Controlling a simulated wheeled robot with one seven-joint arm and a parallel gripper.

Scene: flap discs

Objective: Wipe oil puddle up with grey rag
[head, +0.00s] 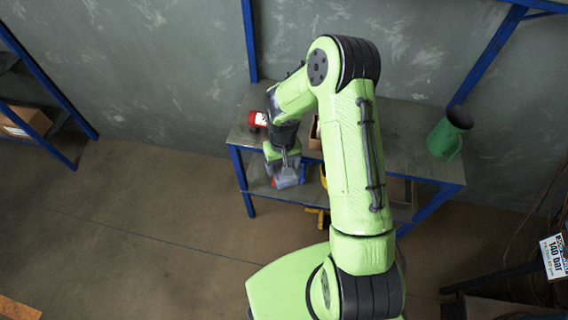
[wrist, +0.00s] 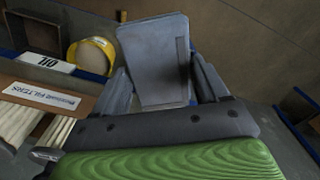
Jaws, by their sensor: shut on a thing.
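My gripper (head: 284,166) is shut on the grey rag, out in front of the left end of the workbench. In the wrist view, the grey rag (wrist: 152,62) is a flat, folded grey piece between the two fingers, with a dark patch on its right side. In the head view, it is a small blue-grey shape below the gripper (head: 287,180), with a bit of red beside it. I cannot make out the oil puddle in either view; my arm hides part of the bench top.
The blue-legged workbench (head: 412,150) carries a red-and-white can (head: 258,118) at left and a green jug (head: 447,138) at right. The wrist view shows an OIL label (wrist: 43,63), a yellow round thing (wrist: 92,55) and a labelled filter box (wrist: 45,95).

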